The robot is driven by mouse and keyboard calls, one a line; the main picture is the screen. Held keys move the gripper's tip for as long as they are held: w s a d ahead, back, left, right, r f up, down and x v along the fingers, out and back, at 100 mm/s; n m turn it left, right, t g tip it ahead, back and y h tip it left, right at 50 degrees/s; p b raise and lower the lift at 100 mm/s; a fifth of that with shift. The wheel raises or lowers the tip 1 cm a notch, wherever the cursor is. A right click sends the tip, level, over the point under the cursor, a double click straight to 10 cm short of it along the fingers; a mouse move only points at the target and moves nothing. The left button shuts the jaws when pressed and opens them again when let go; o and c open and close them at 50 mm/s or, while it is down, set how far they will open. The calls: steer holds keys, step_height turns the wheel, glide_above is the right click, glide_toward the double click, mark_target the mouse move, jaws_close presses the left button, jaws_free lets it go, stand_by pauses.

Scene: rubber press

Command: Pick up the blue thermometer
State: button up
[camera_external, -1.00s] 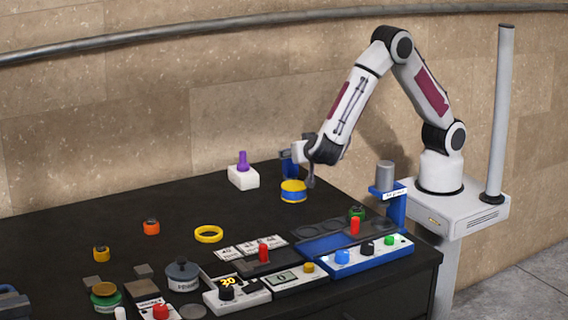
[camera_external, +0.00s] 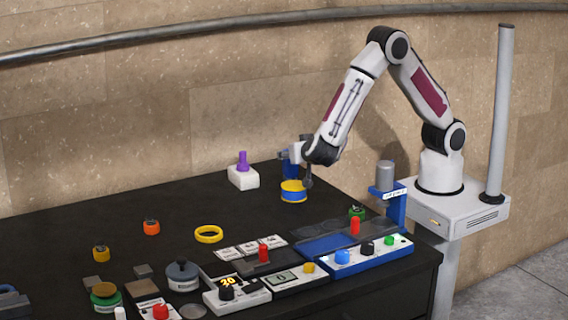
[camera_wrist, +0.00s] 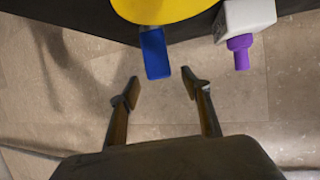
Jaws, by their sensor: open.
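The blue thermometer appears to be the small blue block (camera_wrist: 155,53) in the wrist view, at the lower edge of a round yellow thing (camera_wrist: 165,10). In the external view, a blue shape (camera_external: 287,170) shows behind the yellow and blue round thing (camera_external: 293,191) near the table's back edge, partly hidden by my gripper. My gripper (camera_wrist: 161,88) is open and empty, its two fingertips apart. In the wrist view, the blue block lies just beyond the gap between them. Whether the block touches the round thing is unclear.
A white block with a purple top (camera_external: 243,175) stands left of the round thing and also shows in the wrist view (camera_wrist: 239,45). A yellow ring (camera_external: 208,234) lies nearer the front. Control boxes (camera_external: 365,253) and jars line the front edge. The back left table is clear.

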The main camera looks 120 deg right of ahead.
steer(key=shift+x, duration=2.6)
jaws_close()
